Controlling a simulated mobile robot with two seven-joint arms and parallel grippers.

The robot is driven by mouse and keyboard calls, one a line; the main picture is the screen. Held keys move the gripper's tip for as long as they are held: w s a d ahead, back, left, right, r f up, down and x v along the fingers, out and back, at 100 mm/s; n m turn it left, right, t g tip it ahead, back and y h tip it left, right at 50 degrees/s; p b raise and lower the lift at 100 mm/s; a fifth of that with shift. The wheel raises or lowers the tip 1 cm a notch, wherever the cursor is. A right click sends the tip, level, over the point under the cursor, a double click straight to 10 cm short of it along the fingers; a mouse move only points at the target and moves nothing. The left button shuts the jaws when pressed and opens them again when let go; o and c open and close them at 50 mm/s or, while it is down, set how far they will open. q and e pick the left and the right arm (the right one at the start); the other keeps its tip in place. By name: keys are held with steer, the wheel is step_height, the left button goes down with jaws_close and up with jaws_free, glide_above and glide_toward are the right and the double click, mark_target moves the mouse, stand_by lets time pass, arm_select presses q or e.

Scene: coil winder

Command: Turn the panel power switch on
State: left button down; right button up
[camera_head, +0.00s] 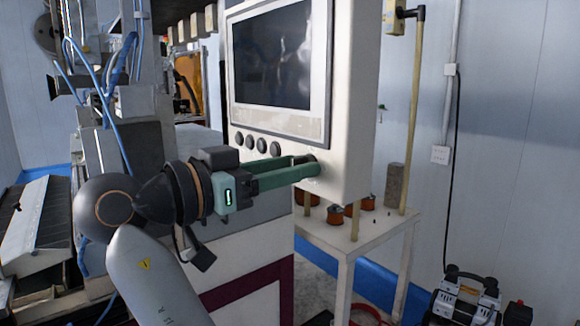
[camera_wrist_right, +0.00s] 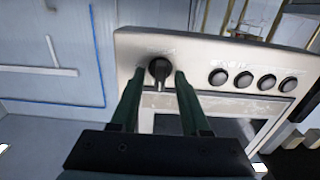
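The panel power switch is a black rotary knob (camera_wrist_right: 159,69) on the pale face of the control panel (camera_wrist_right: 207,50). In the wrist view its light-marked bar stands about upright in the picture. My right gripper (camera_wrist_right: 158,76) has its two green fingers apart, one on each side of the knob, with a gap visible on both sides. In the head view the right gripper (camera_head: 308,165) reaches the panel's lower right corner, below the screen, and its fingertips largely hide the knob. My left gripper is not in view.
Several black round buttons (camera_head: 255,145) sit in a row beside the switch, under the dark screen (camera_head: 272,55). A white table (camera_head: 345,238) with copper spools (camera_head: 335,214) stands behind the panel. A compressor (camera_head: 466,298) is on the floor at lower right. Winder machinery fills the left.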

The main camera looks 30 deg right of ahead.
jaws_close()
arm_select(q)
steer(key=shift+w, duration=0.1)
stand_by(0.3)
